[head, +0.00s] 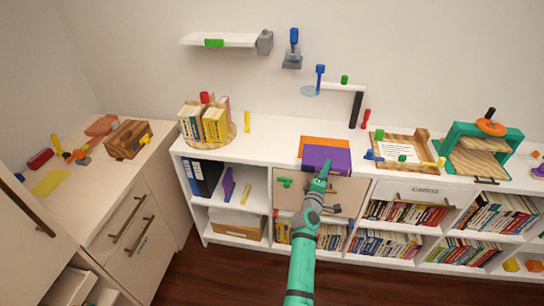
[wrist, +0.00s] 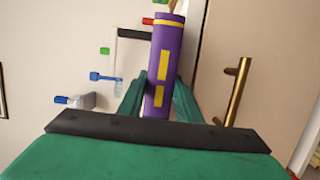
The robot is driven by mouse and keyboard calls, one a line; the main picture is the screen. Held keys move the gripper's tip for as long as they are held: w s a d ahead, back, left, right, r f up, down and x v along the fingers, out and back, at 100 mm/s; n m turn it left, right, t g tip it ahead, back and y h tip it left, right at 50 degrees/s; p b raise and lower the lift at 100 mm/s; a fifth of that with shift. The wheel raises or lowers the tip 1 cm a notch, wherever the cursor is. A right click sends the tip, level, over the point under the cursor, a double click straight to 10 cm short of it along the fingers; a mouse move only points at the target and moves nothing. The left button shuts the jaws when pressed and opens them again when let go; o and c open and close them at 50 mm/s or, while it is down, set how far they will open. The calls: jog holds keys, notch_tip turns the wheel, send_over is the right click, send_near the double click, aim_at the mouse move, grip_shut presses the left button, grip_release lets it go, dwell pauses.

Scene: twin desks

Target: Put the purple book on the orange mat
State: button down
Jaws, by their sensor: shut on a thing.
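The purple book (head: 322,157) is at the desk's front edge in the head view, overlapping the near part of the orange mat (head: 325,140). Only the mat's far strip shows. I cannot tell whether the book touches the mat or is held above it. My gripper (head: 327,168) reaches up from below to the book's near side. In the wrist view the purple book (wrist: 165,60), with yellow marks on its spine, stands between the two green fingers of my gripper (wrist: 160,90), which is shut on it.
On the white desk, a round holder of books (head: 207,125) stands left and a wooden tray with paper (head: 402,147) stands right. A wooden front (head: 345,195) and shelves of books are below. White desktop (head: 275,135) is clear left of the mat.

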jog(key=shift+a, duration=0.4)
jog(key=shift+d+f, duration=0.1)
jog(key=shift+d, duration=0.05)
jog(key=shift+f, duration=0.25)
jog(key=c, duration=1.6)
grip_release()
jog(key=shift+c, duration=0.2)
jog(key=shift+w, duration=0.1)
